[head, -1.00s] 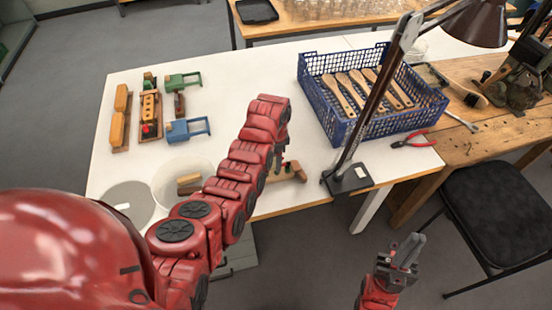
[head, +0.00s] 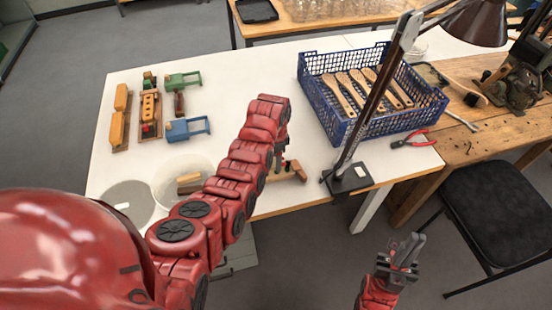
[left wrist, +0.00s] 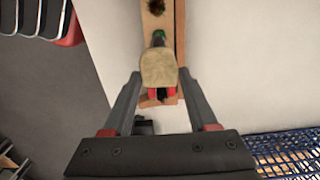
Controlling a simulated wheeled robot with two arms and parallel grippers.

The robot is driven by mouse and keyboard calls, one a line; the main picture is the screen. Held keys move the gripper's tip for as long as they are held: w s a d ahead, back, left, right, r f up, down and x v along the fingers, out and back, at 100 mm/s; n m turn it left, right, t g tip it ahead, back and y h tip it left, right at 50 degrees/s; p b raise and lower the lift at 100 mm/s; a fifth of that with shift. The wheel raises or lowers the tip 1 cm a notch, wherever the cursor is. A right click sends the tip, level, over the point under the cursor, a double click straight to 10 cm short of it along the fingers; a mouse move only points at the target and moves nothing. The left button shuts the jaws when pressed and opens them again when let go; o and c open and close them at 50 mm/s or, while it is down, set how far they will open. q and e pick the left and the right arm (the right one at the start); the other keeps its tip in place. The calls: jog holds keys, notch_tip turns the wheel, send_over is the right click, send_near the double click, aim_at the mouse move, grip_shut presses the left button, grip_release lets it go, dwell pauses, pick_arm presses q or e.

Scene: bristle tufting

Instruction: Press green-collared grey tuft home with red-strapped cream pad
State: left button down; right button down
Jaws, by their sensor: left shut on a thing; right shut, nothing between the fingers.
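In the left wrist view my left gripper (left wrist: 160,76) is shut on the cream pad (left wrist: 158,68), which has a red strap below it. Directly above the pad in that view is the grey tuft with a green collar (left wrist: 158,36), at a narrow wooden block (left wrist: 177,30). The pad overlaps the tuft's near end; I cannot tell whether they touch. In the head view the block's end (head: 297,170) shows at the table's front edge, and my arm hides most of the left gripper. My right gripper (head: 408,247) is shut and empty, off the table's front.
A dark hole (left wrist: 156,6) shows further up the block. A blue crate (head: 350,128) with wooden brush handles stands right, behind a lamp base (head: 348,179). Red pliers (head: 412,140) lie beside it. Coloured wooden fixtures (head: 186,128) stand left. The white table's (head: 235,90) middle is clear.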

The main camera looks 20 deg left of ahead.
pick_arm(q)
jog(key=shift+r+p, duration=0.3)
jog(key=shift+r, duration=0.35)
jog(key=shift+r+p, duration=0.4)
jog(key=shift+r, duration=0.65)
jog(key=shift+r+p, duration=0.4)
jog(key=shift+r, duration=0.95)
